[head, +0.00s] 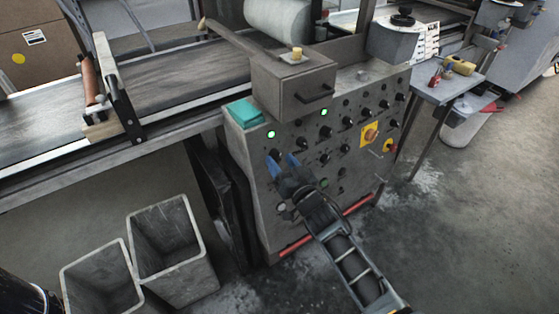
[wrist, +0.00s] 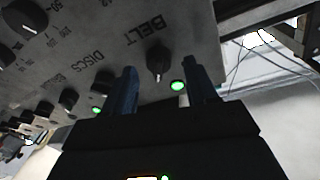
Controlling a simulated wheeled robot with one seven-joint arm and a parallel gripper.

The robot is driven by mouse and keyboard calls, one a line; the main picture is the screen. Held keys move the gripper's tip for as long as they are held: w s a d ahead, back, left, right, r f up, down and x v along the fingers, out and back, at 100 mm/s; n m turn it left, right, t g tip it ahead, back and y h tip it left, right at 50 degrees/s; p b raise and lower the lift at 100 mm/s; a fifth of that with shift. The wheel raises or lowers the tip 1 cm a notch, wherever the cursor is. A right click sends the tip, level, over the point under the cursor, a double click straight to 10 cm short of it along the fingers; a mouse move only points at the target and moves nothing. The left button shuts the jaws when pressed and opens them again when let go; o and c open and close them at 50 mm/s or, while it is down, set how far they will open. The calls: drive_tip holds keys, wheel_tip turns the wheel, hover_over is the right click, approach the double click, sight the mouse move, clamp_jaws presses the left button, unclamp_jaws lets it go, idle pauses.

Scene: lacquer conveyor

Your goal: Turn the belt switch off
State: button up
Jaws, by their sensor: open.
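The belt switch is a black knob (wrist: 158,60) beside the printed word BELT, on the grey control panel (head: 250,190). In the wrist view a lit green lamp (wrist: 178,86) sits close to it. The lamp also shows at the panel's upper left in the head view (head: 271,133). My gripper (wrist: 161,70) is open, with its blue fingers one on each side of the knob in the picture; I cannot tell whether they touch it. In the head view my gripper (head: 284,160) is at the panel's left part and partly covers the knob there.
Other black knobs, including one by the word DISCS (wrist: 69,99), crowd the panel nearby. A yellow-plated red switch (head: 369,135) is farther right. A teal block (head: 245,113) lies on the panel's top edge. Two grey bins (head: 172,248) stand at lower left, below the conveyor (head: 165,88).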

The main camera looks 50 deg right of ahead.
drive_tip(key=shift+w+d, duration=0.35)
drive_tip(key=shift+w, duration=0.3)
drive_tip(key=c, duration=1)
drive_tip(key=shift+c, duration=0.2)
drive_tip(key=shift+n, duration=0.5)
drive_tip(key=n+p, duration=0.1)
drive_tip(key=n, duration=0.1)
drive_tip(key=n+t+y+p, duration=0.1)
drive_tip(key=n, duration=0.2)
drive_tip(key=shift+n+y, duration=0.3)
drive_tip(key=n+y, duration=0.1)
drive_tip(key=n, duration=0.2)
drive_tip(key=n+y+p, duration=0.1)
drive_tip(key=n, duration=0.3)
drive_tip(key=shift+s+d, duration=0.1)
drive_tip(key=shift+d, duration=0.05)
drive_tip(key=shift+n, duration=0.4)
